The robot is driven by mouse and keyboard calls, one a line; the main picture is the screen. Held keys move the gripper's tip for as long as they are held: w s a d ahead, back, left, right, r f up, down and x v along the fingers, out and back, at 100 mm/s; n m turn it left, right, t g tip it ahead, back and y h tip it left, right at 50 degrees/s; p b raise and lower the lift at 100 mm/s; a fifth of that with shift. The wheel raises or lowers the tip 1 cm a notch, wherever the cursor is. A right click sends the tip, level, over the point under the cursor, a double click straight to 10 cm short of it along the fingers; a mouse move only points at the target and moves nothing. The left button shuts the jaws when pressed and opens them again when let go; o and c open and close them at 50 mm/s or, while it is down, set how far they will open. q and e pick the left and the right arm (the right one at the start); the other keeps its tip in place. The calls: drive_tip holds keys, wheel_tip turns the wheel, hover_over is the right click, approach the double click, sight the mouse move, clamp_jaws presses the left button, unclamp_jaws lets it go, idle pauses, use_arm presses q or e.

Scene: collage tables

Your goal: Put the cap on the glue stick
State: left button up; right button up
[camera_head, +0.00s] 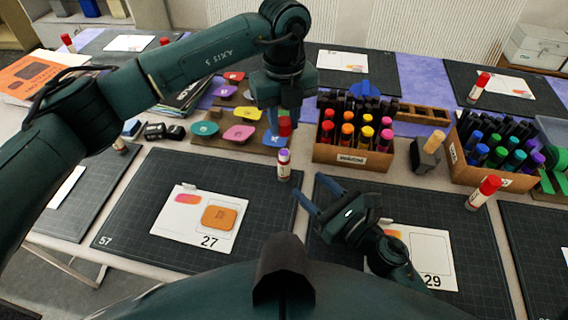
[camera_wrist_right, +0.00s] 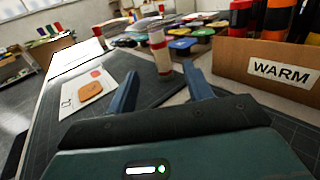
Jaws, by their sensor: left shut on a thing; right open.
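The glue stick (camera_head: 283,168) stands upright near the back edge of the dark mat, with its purple tip bare. It also shows in the right wrist view (camera_wrist_right: 161,53), beyond and between the open fingers. My left gripper (camera_head: 284,112) points down above the glue stick and is shut on a red cap (camera_head: 285,127). The cap is apart from the stick's tip in the head view; the exact height gap is hard to tell. My right gripper (camera_head: 311,188) is open and low over the mats, in front and right of the stick, with nothing between its fingers (camera_wrist_right: 161,72).
A box of warm-coloured markers (camera_head: 352,158) stands right of the stick. Card 27 (camera_head: 188,222) lies on the mat. Another red-capped glue stick (camera_head: 483,193) stands at right.

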sight(279, 157)
drive_tip(key=shift+w, duration=0.1)
drive_tip(key=x, duration=1.2)
clamp_jaws()
idle(0.4)
